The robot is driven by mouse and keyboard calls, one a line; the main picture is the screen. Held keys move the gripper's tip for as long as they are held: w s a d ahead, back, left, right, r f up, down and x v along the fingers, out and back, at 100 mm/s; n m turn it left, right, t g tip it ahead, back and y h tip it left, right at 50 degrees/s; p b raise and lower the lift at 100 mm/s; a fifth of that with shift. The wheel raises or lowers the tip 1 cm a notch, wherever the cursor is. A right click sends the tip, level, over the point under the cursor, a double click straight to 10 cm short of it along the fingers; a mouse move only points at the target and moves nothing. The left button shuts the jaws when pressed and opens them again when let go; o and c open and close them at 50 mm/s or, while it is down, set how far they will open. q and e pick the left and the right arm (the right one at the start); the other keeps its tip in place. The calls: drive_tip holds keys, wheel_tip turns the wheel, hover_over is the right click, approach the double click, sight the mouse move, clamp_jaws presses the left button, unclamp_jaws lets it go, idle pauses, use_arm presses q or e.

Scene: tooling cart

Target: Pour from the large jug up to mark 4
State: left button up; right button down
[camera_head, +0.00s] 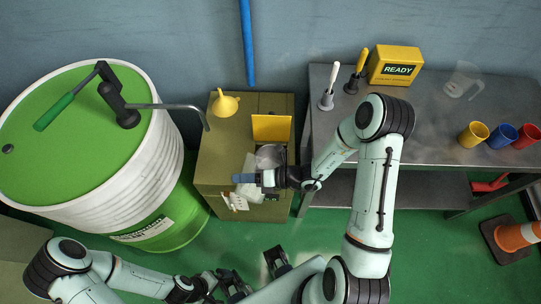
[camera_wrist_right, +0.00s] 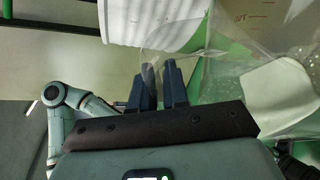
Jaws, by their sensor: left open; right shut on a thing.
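My right gripper (camera_head: 247,179) is shut on a clear jug (camera_head: 270,156), by what looks like its handle, over the olive cabinet. In the right wrist view, the clear jug (camera_wrist_right: 240,75) shows red marks and the gripper's dark fingers (camera_wrist_right: 159,88) close together at its left. The marks are too small to read, and I cannot tell a liquid level or the tilt. Another clear jug (camera_head: 463,80) stands on the grey bench at right; I cannot tell which jug is larger. My left gripper (camera_head: 256,274) is open and empty, low in the head view, below the cabinet.
The olive cabinet (camera_head: 222,150) bears a yellow funnel (camera_head: 226,103) and a yellow panel (camera_head: 271,128). A drum (camera_head: 80,180) with a hand pump (camera_head: 122,105) stands left. The bench (camera_head: 425,125) holds yellow, blue and red cups, two handled tools and a READY box (camera_head: 396,66).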

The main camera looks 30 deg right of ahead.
drive_tip(key=shift+w+d+r+m, duration=0.1)
drive_tip(key=shift+w+d+m, duration=0.05)
drive_tip(key=shift+d+m, duration=0.15)
drive_tip(key=shift+w+d+r+p, duration=0.1)
drive_tip(key=shift+w+d+p, duration=0.15)
drive_tip(key=shift+p, duration=0.15)
